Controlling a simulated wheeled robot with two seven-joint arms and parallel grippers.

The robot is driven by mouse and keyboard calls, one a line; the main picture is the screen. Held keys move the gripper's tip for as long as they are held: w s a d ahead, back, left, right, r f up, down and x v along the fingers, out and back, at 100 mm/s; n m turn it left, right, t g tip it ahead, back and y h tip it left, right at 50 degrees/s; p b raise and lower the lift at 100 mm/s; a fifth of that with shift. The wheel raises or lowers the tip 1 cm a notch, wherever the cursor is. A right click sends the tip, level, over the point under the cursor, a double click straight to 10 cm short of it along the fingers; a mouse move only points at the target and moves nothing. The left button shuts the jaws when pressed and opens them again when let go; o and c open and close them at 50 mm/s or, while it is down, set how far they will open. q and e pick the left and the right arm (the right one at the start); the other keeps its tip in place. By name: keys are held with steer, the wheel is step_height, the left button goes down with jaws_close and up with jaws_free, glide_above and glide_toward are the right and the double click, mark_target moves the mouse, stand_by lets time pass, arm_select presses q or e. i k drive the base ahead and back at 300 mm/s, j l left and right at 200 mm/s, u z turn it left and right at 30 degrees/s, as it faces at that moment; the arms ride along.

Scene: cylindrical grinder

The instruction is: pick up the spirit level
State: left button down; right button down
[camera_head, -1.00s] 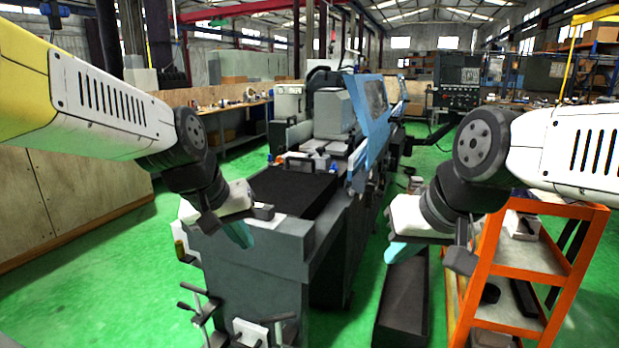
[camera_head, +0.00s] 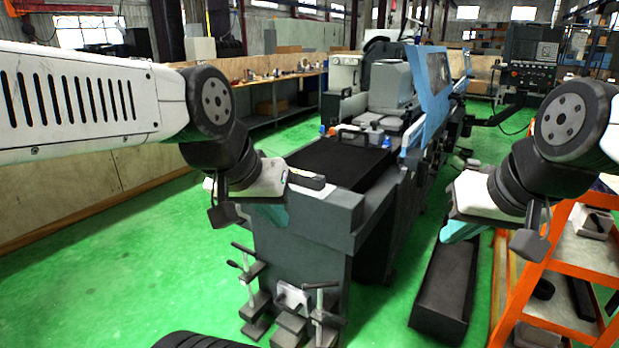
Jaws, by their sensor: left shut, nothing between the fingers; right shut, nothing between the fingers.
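I cannot make out a spirit level for certain in the head view. My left gripper (camera_head: 268,216) is shut and empty, with teal fingers pointing down, in front of the near left corner of the grinder (camera_head: 300,240). My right gripper (camera_head: 460,231) is shut and empty, in the air to the right of the grinder, between it and the orange shelf cart. Small items too small to name lie on the long workbench (camera_head: 262,80) along the left wall.
The orange shelf cart (camera_head: 560,268) at right holds several dark and grey items. A long dark trough (camera_head: 445,285) lies beside the grinder. Clamp-like stands (camera_head: 290,298) are at its front. A black ribbed object (camera_head: 205,341) shows at the bottom edge. Green floor is clear at left.

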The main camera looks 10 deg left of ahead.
mark_target(315, 182)
steer(key=i+j+z, duration=0.45)
steer(key=i+j, duration=0.45)
steer(key=i, duration=0.15)
